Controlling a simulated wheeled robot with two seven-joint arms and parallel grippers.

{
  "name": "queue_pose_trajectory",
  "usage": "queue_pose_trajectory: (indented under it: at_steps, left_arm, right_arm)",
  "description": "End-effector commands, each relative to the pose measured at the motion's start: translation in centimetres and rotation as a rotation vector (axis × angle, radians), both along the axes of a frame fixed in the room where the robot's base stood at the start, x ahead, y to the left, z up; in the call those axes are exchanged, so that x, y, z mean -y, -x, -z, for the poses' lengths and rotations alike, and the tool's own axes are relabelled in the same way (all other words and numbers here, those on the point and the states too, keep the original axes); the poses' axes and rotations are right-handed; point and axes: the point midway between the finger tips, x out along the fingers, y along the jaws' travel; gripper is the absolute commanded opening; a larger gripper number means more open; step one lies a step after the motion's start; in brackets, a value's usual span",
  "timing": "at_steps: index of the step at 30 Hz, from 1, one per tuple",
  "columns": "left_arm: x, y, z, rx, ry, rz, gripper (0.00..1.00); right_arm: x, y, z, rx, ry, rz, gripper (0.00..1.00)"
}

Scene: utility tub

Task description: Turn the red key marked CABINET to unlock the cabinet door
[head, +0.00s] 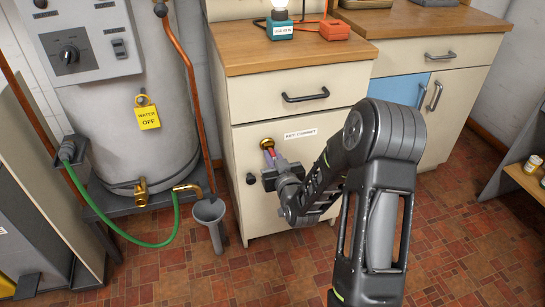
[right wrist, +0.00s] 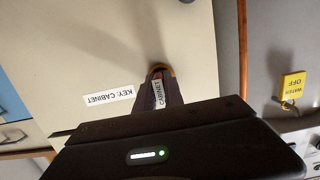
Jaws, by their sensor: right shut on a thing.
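The cabinet door (head: 245,215) is a cream panel below a drawer, and it looks closed. It carries a white label reading KEY: CABINET (head: 300,135), which also shows upside down in the right wrist view (right wrist: 109,98). Left of the label is a brass-coloured lock (head: 267,143). My right gripper (head: 270,160) is at the lock, shut on the red key. The key is mostly hidden by the fingers; its white CABINET tag (right wrist: 159,93) shows between them in the right wrist view. I cannot tell how far the key is turned. My left gripper is out of view.
A dark knob (head: 250,179) sits on the door just left of my right gripper. A grey tank (head: 125,110) with a yellow WATER OFF tag (head: 147,118), a copper pipe (head: 190,90) and a grey funnel (head: 210,215) stand to the left. The drawer handle (head: 305,96) is above.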

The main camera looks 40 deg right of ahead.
Motion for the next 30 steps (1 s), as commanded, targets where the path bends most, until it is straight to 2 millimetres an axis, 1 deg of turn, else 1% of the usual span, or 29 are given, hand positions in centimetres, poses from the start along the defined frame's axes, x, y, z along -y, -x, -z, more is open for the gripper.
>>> queue_pose_trajectory:
  at_steps: [17, 30]
  left_arm:
    - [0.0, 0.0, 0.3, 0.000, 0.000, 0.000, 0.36]
    - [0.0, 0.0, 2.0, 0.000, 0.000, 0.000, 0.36]
  right_arm:
    - [0.0, 0.0, 0.1, 0.007, -0.020, -0.001, 0.00]
    - [0.0, -0.1, 0.1, 0.091, -0.255, 0.000, 0.00]
